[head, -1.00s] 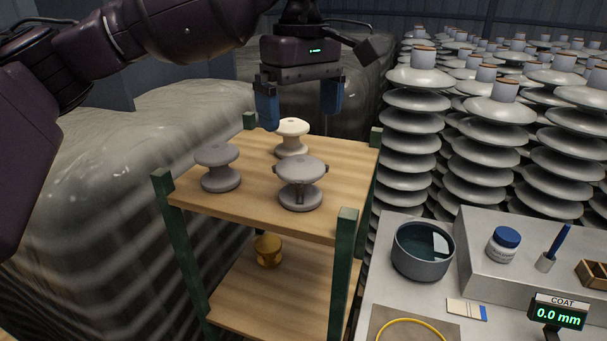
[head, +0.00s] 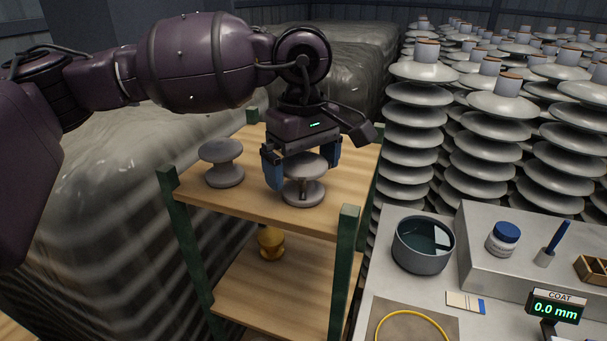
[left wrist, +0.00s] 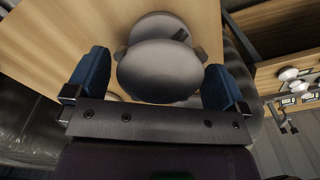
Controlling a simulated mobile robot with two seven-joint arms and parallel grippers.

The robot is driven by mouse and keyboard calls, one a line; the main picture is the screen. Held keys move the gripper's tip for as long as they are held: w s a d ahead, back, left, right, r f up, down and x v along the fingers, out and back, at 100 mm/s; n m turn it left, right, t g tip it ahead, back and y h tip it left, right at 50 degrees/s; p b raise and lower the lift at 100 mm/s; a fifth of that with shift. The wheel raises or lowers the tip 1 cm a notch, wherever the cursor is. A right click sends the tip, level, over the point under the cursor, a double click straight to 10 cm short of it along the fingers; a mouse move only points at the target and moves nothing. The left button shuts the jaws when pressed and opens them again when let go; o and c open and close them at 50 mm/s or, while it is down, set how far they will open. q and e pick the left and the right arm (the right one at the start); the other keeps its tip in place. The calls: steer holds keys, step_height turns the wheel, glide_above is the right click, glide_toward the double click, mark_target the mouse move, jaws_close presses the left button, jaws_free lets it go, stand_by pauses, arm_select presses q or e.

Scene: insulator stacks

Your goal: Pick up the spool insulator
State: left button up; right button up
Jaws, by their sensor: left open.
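A grey spool insulator (head: 305,165) stands upright at the front right of the wooden shelf top. In the left wrist view its round upper disc (left wrist: 160,72) shows between the fingers, with small tabs at its sides. My left gripper (head: 303,180) is open and low over this spool, one blue finger on each side. The left wrist view also shows the spread fingers (left wrist: 157,60); I cannot tell whether they touch the spool. A second grey spool (head: 222,163) stands upright to the left, apart from the gripper. The pale spool at the back is hidden behind my gripper and arm.
The shelf (head: 265,207) has green corner posts (head: 344,262). A yellow spool-like piece (head: 271,243) stands on its lower board. At right, a bench holds a grey pot (head: 423,245) and a blue-capped jar (head: 503,239). Tall insulator stacks (head: 414,115) stand behind.

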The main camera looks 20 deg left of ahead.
mark_target(302, 157)
arm_select(q)
steer(key=c, duration=1.1)
arm_select(e)
steer(key=shift+s+f, duration=0.4)
steer(key=shift+s, duration=0.1)
arm_select(q)
steer(key=shift+r, duration=0.1)
steer(key=shift+r, duration=0.5)
step_height(302, 157, up, 19)
steer(key=b, duration=0.1)
arm_select(e)
steer(key=shift+w+f, duration=0.1)
steer(key=shift+f, duration=0.45)
